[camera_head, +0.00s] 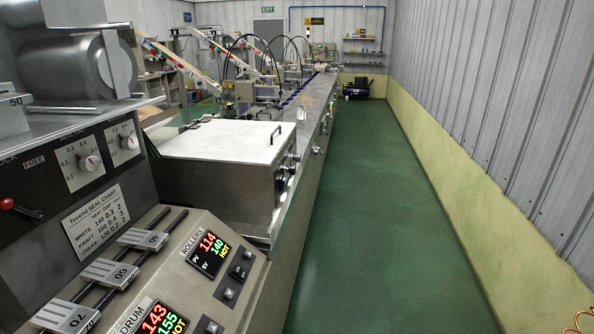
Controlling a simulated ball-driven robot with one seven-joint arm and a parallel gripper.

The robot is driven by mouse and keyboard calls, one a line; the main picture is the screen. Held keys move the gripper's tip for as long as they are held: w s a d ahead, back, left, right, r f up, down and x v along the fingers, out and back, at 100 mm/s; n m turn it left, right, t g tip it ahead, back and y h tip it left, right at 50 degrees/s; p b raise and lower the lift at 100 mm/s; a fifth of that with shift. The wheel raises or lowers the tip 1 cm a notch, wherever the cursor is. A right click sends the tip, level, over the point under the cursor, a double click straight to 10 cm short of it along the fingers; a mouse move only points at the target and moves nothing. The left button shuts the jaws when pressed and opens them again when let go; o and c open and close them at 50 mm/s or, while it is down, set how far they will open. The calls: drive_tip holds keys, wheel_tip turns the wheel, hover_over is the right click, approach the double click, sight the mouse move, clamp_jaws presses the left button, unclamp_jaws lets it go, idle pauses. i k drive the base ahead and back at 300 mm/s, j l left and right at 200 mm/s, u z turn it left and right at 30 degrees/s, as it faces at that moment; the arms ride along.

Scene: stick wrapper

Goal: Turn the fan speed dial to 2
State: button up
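No dial in view carries a fan speed label that I can read. Small dark knobs (281,183) show on the right end of a large metal box, too small and side-on to read. My gripper is not in view.
The sloped console holds a ROLLERS display (209,253) and a DRUM display (160,319). A red-knobbed lever (7,203) stands at far left. The long machine bench (310,125) runs away from me. The green floor aisle (372,210) on its right is clear up to a compressor (357,89).

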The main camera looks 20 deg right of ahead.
sight(291, 170)
drive_tip(key=i+l, duration=0.7)
drive_tip(key=l, duration=0.2)
drive_tip(key=i+l, duration=0.35)
drive_tip(key=l+u, duration=0.05)
drive_tip(key=l, duration=0.05)
